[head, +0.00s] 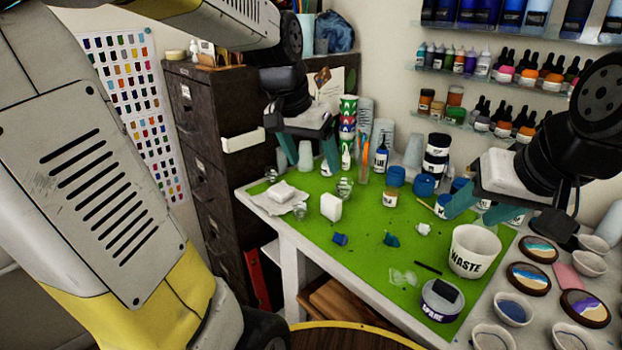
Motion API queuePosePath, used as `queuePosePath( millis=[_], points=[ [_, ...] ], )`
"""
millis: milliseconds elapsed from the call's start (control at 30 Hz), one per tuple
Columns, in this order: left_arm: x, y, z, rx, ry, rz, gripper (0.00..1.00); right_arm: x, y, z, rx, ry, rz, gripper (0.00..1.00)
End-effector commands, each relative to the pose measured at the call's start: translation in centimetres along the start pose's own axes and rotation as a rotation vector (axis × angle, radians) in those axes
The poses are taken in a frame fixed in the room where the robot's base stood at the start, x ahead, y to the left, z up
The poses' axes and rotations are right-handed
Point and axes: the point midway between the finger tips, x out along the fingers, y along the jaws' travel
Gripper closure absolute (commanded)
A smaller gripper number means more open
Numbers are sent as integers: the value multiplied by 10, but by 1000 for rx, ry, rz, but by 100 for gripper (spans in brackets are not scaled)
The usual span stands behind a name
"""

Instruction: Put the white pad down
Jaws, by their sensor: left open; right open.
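Two white pad-like blocks are on the green mat (365,225). One white pad (331,206) stands on the mat, apart from both grippers. The other white block (281,191) lies at the mat's left edge on a crumpled white sheet or wipe (285,206). My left gripper (309,156) is open and empty, above and behind the two blocks. My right gripper (479,212) is open with nothing visible between its fingers, over the right part of the mat behind the waste cup.
The white WASTE cup (473,251) and a round tub (441,300) stand at the mat's right. Blue scraps (340,239) lie mid-mat. Bottles and jars (437,155) crowd the back. Bowls (513,308) and painted coasters (528,279) fill the right front. A dark cabinet (215,140) stands left.

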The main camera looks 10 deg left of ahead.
Motion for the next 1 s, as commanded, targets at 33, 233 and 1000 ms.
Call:
queuePosePath(
  millis=[33, 233, 1000],
  points=[
    [-14, 6, 17, -31, 35, -2, 23, 0, 0, 0, 0, 0, 0, 50],
    [-40, 26, 74, -149, 134, 0, 23, 0, 0, 0, 0, 0, 0, 50],
    [-46, 37, 107, -221, 192, 4, 23, 0, 0, 0, 0, 0, 0, 50]
  ],
)
